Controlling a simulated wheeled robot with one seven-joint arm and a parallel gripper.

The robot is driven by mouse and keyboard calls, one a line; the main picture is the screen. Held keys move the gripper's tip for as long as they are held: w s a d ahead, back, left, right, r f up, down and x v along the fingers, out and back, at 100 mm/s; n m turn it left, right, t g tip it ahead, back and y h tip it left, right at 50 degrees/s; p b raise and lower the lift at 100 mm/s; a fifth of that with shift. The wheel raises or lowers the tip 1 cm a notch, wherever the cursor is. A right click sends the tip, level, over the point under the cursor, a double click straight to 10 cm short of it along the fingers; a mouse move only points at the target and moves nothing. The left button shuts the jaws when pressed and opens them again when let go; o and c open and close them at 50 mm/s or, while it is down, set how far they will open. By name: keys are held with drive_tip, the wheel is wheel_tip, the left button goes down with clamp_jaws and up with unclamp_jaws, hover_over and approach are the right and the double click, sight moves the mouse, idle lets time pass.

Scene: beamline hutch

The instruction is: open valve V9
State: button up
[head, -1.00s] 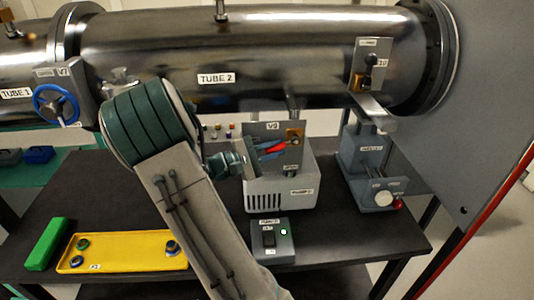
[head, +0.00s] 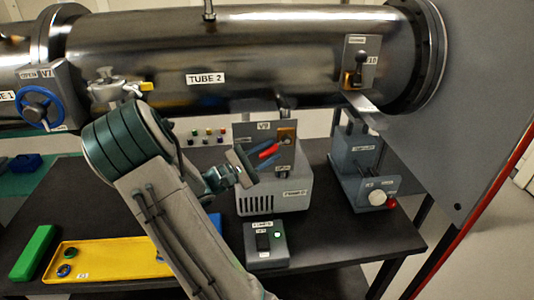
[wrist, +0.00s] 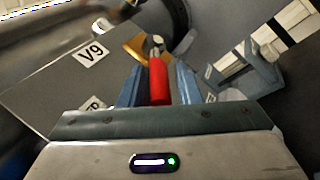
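Valve V9's red lever handle (head: 268,152) projects from a brass fitting (head: 287,135) on a grey panel (head: 247,131) labelled V9. In the wrist view the red handle (wrist: 158,80) lies between my gripper's two blue fingers, with a narrow gap on each side. My gripper (head: 258,160) is open around the handle's outer end and does not appear to grip it. The V9 label (wrist: 91,54) shows at upper left in the wrist view. The small label below the handle is partly hidden by my gripper.
A grey pump box (head: 275,192) stands under the panel. A control box (head: 266,246) with a green light sits in front. The steel tube (head: 240,60) runs overhead. A yellow tray (head: 110,262) and a green block (head: 33,252) lie left on the dark table.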

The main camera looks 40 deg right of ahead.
drive_tip(key=shift+o, duration=0.3)
drive_tip(key=shift+a, duration=0.1)
drive_tip(key=b+v, duration=0.2)
drive_tip(key=v, duration=1.1)
drive_tip(key=shift+a+f, duration=0.2)
drive_tip(key=shift+a, duration=0.05)
